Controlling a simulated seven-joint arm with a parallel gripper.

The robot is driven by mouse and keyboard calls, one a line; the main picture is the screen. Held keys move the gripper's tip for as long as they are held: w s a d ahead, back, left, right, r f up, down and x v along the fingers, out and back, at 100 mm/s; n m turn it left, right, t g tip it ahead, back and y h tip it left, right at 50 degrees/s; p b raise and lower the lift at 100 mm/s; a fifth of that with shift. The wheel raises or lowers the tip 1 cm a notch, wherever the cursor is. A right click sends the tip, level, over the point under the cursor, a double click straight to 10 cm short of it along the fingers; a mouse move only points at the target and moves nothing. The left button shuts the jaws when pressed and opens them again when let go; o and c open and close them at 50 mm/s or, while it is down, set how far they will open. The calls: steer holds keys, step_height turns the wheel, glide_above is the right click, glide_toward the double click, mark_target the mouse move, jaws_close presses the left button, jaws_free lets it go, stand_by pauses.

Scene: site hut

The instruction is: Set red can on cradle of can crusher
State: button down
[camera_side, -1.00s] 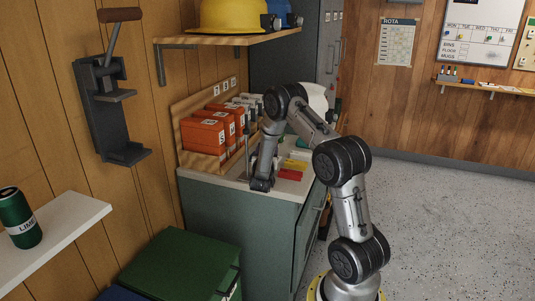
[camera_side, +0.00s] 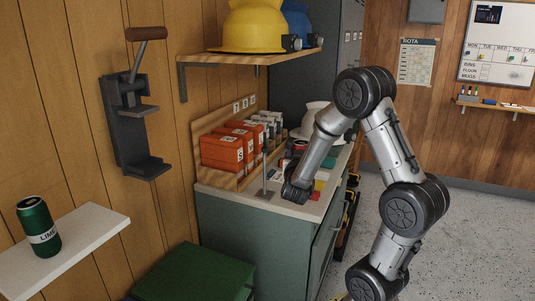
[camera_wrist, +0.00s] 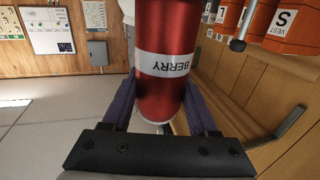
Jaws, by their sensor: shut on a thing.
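The red can (camera_wrist: 168,55) has a white band reading BERRY. In the wrist view it is held between the two fingers of my gripper (camera_wrist: 163,100). In the side view my wrist (camera_side: 296,190) is over the near edge of the cabinet top, and I cannot make out the fingers or the held can. The can crusher (camera_side: 118,120) is a dark bracket on the wooden wall at left, its lever with a brown handle (camera_side: 146,34) raised. Its cradle (camera_side: 146,168) is the empty bottom ledge, below a smaller ledge (camera_side: 138,110). My gripper is well right of it.
A green LIME can (camera_side: 38,228) stands on a white shelf (camera_side: 95,235) at lower left. Orange boxes (camera_side: 222,152) stand in a wooden rack on the green cabinet (camera_side: 255,240). A thin post (camera_side: 265,172) stands near my wrist. A shelf (camera_side: 250,58) holds helmets.

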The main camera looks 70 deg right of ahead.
steer(key=shift+a, duration=0.15)
steer(key=w+a+r+n+t+y, duration=0.2)
steer(key=w+a+n+t+y, duration=0.45)
steer(key=w+a+t, duration=0.4)
steer(key=w+a+r+n+t+y, duration=0.1)
steer(key=w+a+r+n+y, duration=0.25)
steer(key=a, duration=0.45)
steer(key=w+a+r+n+t+y, duration=0.25)
steer(key=a+r+y, duration=0.2)
steer(key=a, duration=0.45)
steer(key=n, duration=0.1)
glide_toward(134, 134)
step_height(134, 134, up, 2)
steer(key=w, duration=0.2)
steer(key=shift+g+y, duration=0.35)
steer(key=shift+g, duration=0.05)
steer(key=w, duration=0.2)
steer(key=w+d, duration=0.1)
steer(key=w, duration=0.1)
steer(key=shift+r, duration=0.1)
steer(key=shift+s+f, duration=0.1)
steer(key=shift+f, duration=0.65)
